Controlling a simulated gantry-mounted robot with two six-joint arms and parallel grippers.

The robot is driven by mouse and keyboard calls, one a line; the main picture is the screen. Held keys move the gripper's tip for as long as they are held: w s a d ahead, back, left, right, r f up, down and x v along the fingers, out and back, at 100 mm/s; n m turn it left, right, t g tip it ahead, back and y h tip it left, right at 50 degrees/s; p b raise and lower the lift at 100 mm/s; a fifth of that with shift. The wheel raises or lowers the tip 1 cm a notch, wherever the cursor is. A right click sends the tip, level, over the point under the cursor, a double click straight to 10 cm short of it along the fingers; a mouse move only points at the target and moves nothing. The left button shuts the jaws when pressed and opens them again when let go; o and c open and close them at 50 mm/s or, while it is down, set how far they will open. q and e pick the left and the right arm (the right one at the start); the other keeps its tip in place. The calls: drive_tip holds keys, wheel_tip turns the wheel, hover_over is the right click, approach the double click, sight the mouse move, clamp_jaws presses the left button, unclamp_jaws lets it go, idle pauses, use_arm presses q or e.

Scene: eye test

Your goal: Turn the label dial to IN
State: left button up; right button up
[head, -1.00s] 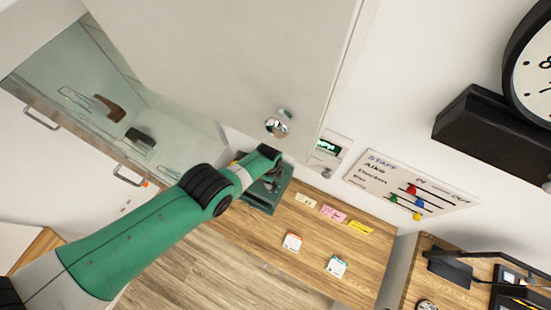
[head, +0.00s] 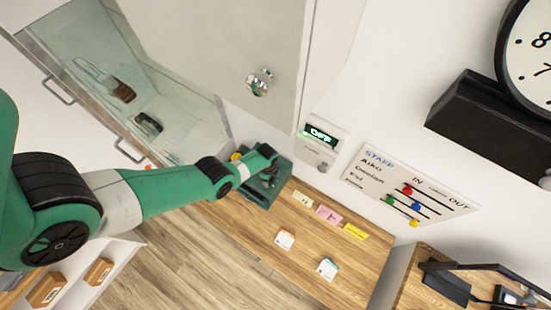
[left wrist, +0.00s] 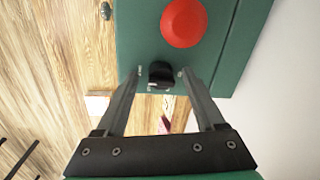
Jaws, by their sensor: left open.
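A green box-like device (head: 257,194) stands on the wooden counter; its green face also shows in the left wrist view (left wrist: 230,50). On that face is a black knob (left wrist: 161,75), which looks like the label dial, with a small pale mark at its near edge. I cannot read its setting. A round red button (left wrist: 184,23) sits beyond the knob. My left gripper (left wrist: 160,73) is open, with one fingertip on each side of the knob. I cannot tell whether they touch it. In the head view the gripper (head: 269,176) is over the device. My right gripper is not in view.
A wall panel (head: 322,145) reads OFF. A STAFF board (head: 400,190) has IN and OUT columns with coloured sliders. Pink (head: 328,214) and yellow (head: 355,232) notes and two small boxes lie on the counter. A white cabinet door (head: 225,45) hangs above my arm.

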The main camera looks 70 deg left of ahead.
use_arm(q)
drive_tip(key=shift+f, duration=0.1)
clamp_jaws()
idle(0.4)
